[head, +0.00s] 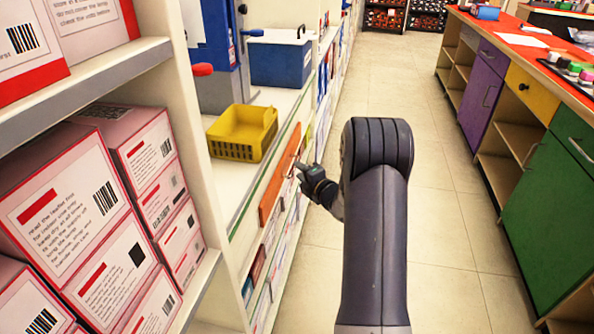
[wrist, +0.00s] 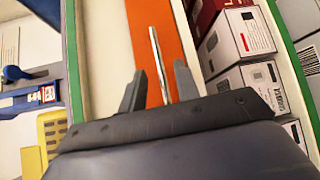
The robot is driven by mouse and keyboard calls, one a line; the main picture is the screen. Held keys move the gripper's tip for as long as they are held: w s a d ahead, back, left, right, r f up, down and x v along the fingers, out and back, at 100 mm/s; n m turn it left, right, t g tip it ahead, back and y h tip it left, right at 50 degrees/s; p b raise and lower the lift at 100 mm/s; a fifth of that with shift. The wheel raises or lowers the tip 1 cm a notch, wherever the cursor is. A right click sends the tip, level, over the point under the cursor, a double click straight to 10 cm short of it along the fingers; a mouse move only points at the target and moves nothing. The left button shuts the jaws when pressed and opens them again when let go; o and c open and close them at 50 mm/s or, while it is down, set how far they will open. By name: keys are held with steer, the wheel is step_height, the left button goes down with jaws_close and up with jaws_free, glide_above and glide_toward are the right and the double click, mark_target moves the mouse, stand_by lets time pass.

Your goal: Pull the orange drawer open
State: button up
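The orange drawer (head: 279,176) is set in the left shelf unit, under the shelf top; its front looks about flush with the unit. In the wrist view the orange front (wrist: 143,25) runs up the picture, with a thin silver bar handle (wrist: 155,52) standing on it. My gripper (head: 302,171) is at the drawer front by the handle. In the wrist view my gripper (wrist: 159,88) has its two dark fingers apart, one on each side of the handle's near end. I cannot tell if either finger touches it.
A yellow basket (head: 243,133) and a blue box (head: 281,62) stand on the shelf above the drawer. Pink-and-white boxes (head: 70,190) fill the near left shelves. The tiled aisle (head: 450,210) is clear, with a counter with a green door (head: 553,220) on the right.

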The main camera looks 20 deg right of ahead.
steer(key=shift+x, duration=1.4)
jaws_close()
